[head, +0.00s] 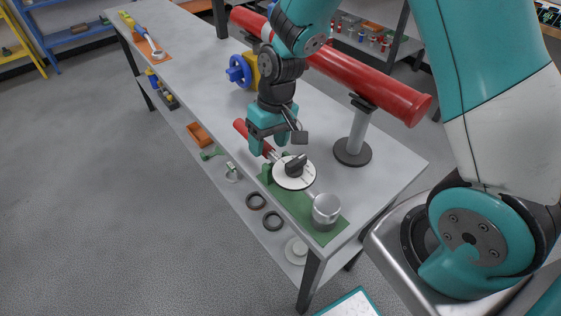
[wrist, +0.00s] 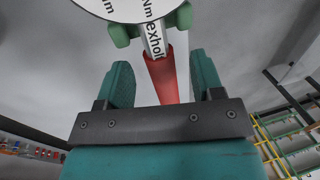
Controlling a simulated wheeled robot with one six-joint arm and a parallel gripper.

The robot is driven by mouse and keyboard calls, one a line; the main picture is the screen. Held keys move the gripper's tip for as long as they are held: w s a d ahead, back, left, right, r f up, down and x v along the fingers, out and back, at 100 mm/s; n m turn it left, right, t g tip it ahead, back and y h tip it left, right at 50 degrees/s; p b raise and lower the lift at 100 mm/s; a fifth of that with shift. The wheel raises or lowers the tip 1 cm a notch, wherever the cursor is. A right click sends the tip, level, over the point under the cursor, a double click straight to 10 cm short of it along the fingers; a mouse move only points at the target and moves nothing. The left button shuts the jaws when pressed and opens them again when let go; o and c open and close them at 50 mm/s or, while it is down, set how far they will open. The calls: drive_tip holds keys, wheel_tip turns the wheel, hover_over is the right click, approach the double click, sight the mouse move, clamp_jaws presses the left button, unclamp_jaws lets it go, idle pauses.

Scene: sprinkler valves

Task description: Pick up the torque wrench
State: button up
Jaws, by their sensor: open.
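The torque wrench has a red handle (head: 240,127), a silver shaft, a white round dial (head: 294,173) with a black knob, and a silver head (head: 326,208). It lies along the near end of the workbench, raised on green supports over a green mat (head: 300,208). My gripper (head: 268,142) is open above and around the handle, close to the dial. In the wrist view the red handle (wrist: 163,80) runs between the two teal fingers (wrist: 163,76), with gaps on both sides. Part of the handle is hidden by my gripper in the head view.
A red pipe (head: 340,68) on a grey stand (head: 358,140) runs behind my gripper, with a blue valve wheel (head: 238,71) at its left. A blue-handled tool (head: 150,44) lies on an orange mat at the bench's far end. The bench's lower shelf holds rings and small parts.

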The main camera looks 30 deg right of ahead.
drive_tip(key=shift+a+f, duration=0.15)
drive_tip(key=shift+f, duration=0.6)
drive_tip(key=shift+a+f, duration=0.15)
drive_tip(key=shift+f, duration=0.55)
clamp_jaws()
drive_tip(key=shift+r, duration=0.1)
wheel_tip(320, 180, up, 20)
drive_tip(key=p, duration=0.1)
drive_tip(key=shift+r, duration=0.1)
wheel_tip(320, 180, up, 4)
drive_tip(key=p, duration=0.4)
drive_tip(key=shift+d, duration=0.1)
